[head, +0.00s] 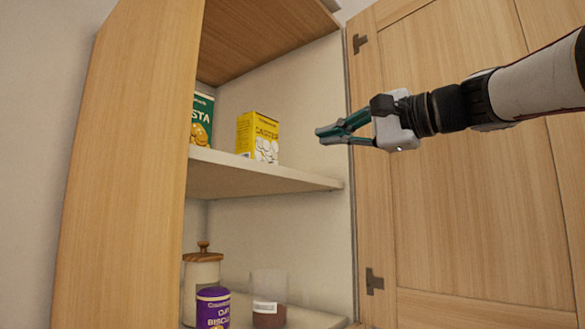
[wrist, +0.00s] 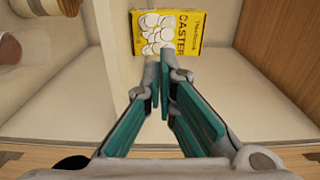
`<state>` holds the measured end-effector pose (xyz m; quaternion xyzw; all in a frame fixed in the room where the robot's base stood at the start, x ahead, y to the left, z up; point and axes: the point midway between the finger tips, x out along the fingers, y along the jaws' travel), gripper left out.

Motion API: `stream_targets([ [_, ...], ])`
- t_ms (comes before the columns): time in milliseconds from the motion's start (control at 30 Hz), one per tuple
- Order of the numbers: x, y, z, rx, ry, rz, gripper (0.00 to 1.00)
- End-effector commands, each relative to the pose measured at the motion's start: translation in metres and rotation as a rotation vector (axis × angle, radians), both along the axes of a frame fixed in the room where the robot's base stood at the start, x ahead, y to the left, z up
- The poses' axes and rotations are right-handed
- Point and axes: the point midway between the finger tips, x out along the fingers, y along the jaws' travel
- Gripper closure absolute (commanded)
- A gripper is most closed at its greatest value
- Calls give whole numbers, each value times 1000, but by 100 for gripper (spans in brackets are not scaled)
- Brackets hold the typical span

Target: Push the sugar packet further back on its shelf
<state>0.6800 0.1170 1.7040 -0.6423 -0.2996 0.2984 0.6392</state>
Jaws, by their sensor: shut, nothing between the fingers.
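The sugar packet is a yellow box marked "CASTER" (head: 258,137). It stands upright near the front of the upper shelf (head: 240,176). It also shows at the top middle of the wrist view (wrist: 167,32). My gripper (head: 320,133) is shut and empty, to the right of the packet in the head view and pointing left toward the shelf space. In the wrist view the closed fingertips (wrist: 163,62) appear just below the packet's face. I cannot tell whether they touch it there, but the head view shows a clear gap.
A green pasta box (head: 201,120) stands left of the packet, partly hidden by the cabinet's side panel (head: 130,160). A lidded jar (head: 203,270), a purple biscuit tin (head: 213,307) and a clear container (head: 268,298) stand on the lower shelf. The open door (head: 460,200) is behind my arm.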

Motion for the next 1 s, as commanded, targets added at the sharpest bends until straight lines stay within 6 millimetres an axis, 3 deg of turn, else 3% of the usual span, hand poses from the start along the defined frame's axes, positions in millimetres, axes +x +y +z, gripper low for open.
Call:
stream_targets([
  [600,68,84,2,5,5,4,100],
  [1000,86,103,0,3,4,1,100],
])
